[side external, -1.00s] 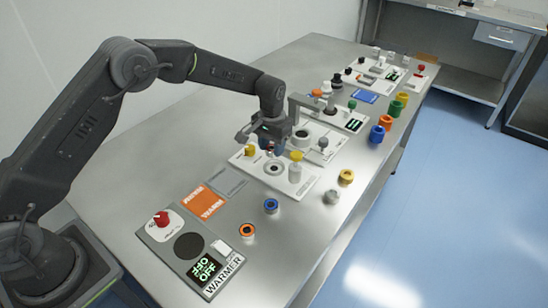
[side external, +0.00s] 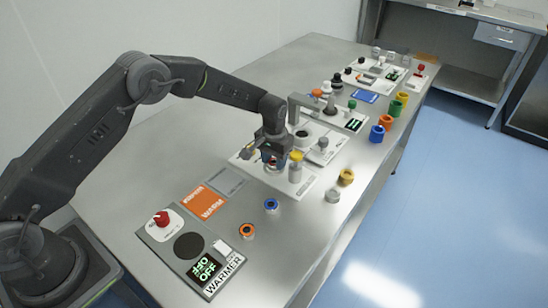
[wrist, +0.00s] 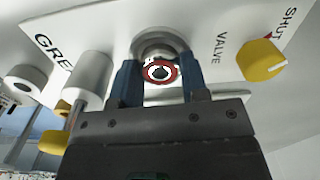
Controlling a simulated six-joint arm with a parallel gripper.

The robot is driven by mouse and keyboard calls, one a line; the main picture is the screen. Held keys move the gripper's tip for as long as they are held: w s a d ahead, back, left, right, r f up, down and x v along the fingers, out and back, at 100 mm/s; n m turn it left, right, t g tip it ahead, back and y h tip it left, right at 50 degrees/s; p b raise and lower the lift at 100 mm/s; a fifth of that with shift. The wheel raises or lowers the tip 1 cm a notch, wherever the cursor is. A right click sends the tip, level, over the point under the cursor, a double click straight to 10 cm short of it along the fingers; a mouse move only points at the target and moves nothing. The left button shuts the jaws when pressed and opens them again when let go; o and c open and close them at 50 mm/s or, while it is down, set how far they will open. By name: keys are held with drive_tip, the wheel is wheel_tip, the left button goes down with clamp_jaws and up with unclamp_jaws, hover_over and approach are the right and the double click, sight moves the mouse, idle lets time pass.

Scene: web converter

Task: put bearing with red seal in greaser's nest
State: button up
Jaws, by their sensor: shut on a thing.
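The bearing with red seal (wrist: 160,73) is between the two blue fingers of my gripper (wrist: 159,85) in the wrist view. My gripper is shut on it. The greaser's nest (wrist: 158,46), a round metal ring on the white greaser plate (wrist: 215,20), shows just beyond the bearing and is partly covered by it. In the side view my gripper (side external: 273,158) is low over the greaser plate (side external: 272,183) and hides the nest. I cannot tell whether the bearing touches the nest.
A yellow valve knob (wrist: 262,60) is to the right of the nest in the wrist view. A blue ring (side external: 271,205) and an orange ring (side external: 247,231) lie near the warmer (side external: 190,255).

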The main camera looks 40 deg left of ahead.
drive_tip(key=shift+f, duration=0.2)
drive_tip(key=o, duration=0.9)
